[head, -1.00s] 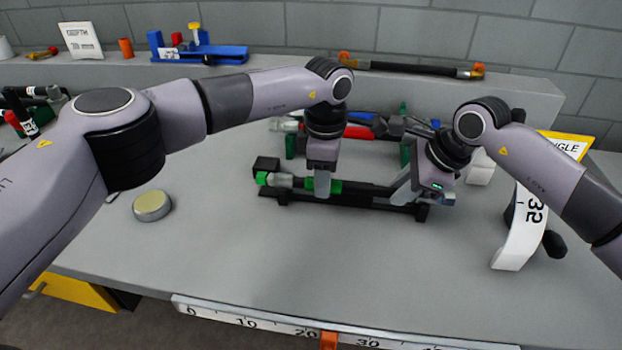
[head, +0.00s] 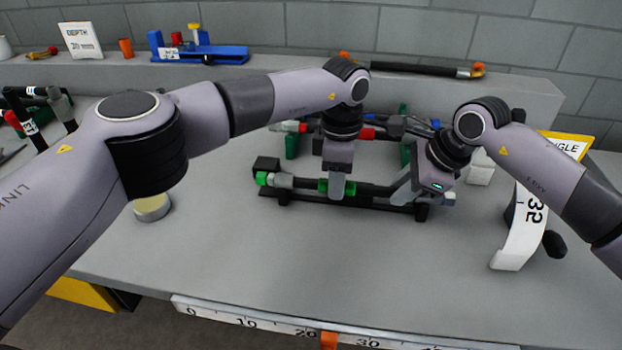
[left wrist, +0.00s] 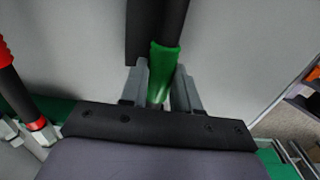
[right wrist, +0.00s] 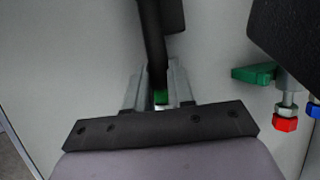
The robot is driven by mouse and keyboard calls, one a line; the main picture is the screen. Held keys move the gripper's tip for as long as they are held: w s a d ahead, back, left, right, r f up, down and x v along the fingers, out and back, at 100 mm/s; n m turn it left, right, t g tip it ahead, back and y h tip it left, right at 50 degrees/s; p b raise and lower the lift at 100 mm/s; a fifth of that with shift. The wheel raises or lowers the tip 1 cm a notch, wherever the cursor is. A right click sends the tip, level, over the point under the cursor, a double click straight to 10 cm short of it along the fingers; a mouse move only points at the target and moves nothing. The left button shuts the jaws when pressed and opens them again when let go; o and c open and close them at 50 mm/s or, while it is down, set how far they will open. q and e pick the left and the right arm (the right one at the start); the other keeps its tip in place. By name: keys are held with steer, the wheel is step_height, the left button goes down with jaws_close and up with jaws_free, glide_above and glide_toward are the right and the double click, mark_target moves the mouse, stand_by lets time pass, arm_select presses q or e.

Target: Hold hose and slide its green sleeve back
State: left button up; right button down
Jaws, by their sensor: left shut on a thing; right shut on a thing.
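The black hose (head: 372,190) lies along a low black stand (head: 300,199) on the bench, with a silver fitting (head: 284,181) at its left end. The green sleeve (head: 350,187) is around the hose, some way right of the fitting. My left gripper (head: 337,197) is shut on the sleeve; green (left wrist: 164,58) shows between and beyond its fingers in the left wrist view. My right gripper (head: 402,196) is shut on the hose near the stand's right end. In the right wrist view the hose (right wrist: 152,45) enters between its fingers, with a little green there.
Other hoses with red fittings (head: 368,133) lie behind on green supports. A white curved angle gauge (head: 522,235) stands at right, a round tin (head: 152,207) at left. The bench front is clear above the ruler strip (head: 250,322).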

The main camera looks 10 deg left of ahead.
arm_select(q)
steer(key=shift+d+r, duration=0.1)
steer(key=shift+d, duration=0.55)
arm_select(e)
steer(key=shift+a, duration=0.1)
arm_select(q)
steer(key=o, duration=1)
steer(key=shift+o, duration=0.2)
steer(key=shift+a, duration=0.1)
step_height(320, 180, up, 12)
arm_select(e)
steer(key=c, duration=0.9)
jaws_free()
